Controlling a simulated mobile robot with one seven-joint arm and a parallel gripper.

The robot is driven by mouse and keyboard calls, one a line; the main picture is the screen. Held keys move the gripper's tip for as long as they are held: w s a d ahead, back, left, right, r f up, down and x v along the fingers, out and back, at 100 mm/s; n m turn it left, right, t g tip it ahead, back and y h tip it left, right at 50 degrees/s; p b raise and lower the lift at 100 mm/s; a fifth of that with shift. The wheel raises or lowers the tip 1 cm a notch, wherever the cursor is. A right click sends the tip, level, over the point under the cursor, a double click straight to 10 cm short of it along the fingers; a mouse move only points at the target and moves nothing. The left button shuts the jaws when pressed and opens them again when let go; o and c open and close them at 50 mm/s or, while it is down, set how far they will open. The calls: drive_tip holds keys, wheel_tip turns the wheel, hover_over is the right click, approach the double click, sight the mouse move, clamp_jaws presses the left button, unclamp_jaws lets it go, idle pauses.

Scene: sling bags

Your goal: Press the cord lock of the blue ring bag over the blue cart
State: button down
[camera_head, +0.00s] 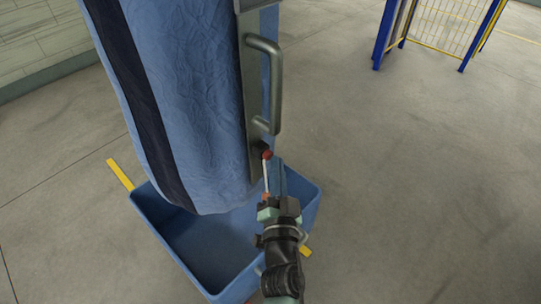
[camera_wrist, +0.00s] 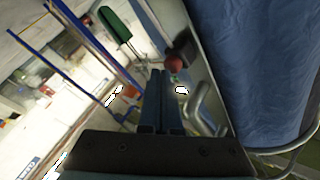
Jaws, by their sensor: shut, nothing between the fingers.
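The blue bag (camera_head: 190,90) with a dark stripe hangs over the blue cart (camera_head: 215,243). It also fills the right of the wrist view (camera_wrist: 265,60). A grey metal plate (camera_head: 250,85) with a bar handle (camera_head: 275,85) runs down its right side. A small red knob (camera_head: 267,154), perhaps the cord lock, sits at the plate's lower end; it also shows in the wrist view (camera_wrist: 173,63). My gripper (camera_head: 281,168) is shut and empty, its tips just below and right of the knob. In the wrist view the tips (camera_wrist: 158,73) seem close to the knob; I cannot tell whether they touch.
The bar handle stands out above my gripper in the head view. A thin pale rod (camera_head: 265,178) lies left of my fingers. A blue-framed stand with yellow mesh (camera_head: 440,25) is at the upper right. The grey floor (camera_head: 420,190) on the right is clear.

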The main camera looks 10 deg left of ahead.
drive_tip(key=shift+w+a, duration=0.25)
drive_tip(key=shift+a, duration=0.15)
idle(0.3)
drive_tip(key=shift+d, duration=0.15)
drive_tip(key=shift+s+d+p, duration=0.6)
drive_tip(key=shift+d+p, duration=0.1)
drive_tip(key=shift+p, duration=0.1)
drive_tip(key=s+d+p, duration=0.1)
drive_tip(key=d+p, duration=0.1)
drive_tip(key=s+d+p, duration=0.2)
drive_tip(key=shift+p, duration=0.3)
